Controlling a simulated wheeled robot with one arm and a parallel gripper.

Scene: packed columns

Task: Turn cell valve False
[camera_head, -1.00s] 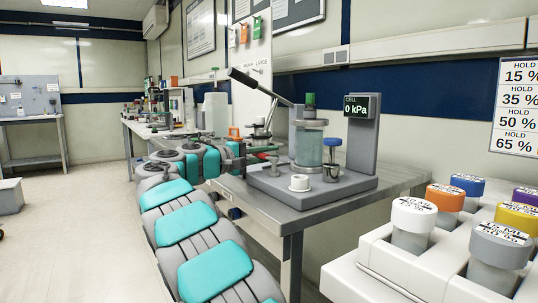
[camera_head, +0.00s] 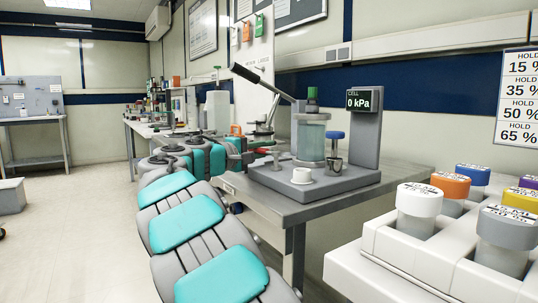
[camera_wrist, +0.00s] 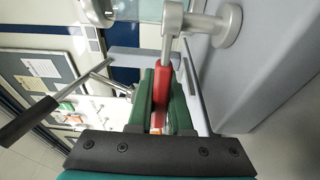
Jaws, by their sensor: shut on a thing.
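The cell stand (camera_head: 312,184) is a grey base on the bench with a clear glass cell (camera_head: 311,140) and a post whose display (camera_head: 363,101) reads "CELL 0 kPa". The valve's red lever handle (camera_wrist: 162,88) shows in the wrist view, joined to a metal stem and round boss. My gripper (camera_wrist: 163,75) has green fingers and is shut on the red handle, one finger on each side. In the head view my gripper (camera_head: 259,156) is at the left side of the stand, small and partly hidden by its own links.
A long black-handled lever (camera_head: 262,82) rises to the left above the cell. A blue-knobbed part (camera_head: 334,145) and white cap (camera_head: 302,175) stand on the base. A white rack (camera_head: 430,255) with colour-capped bottles is at front right.

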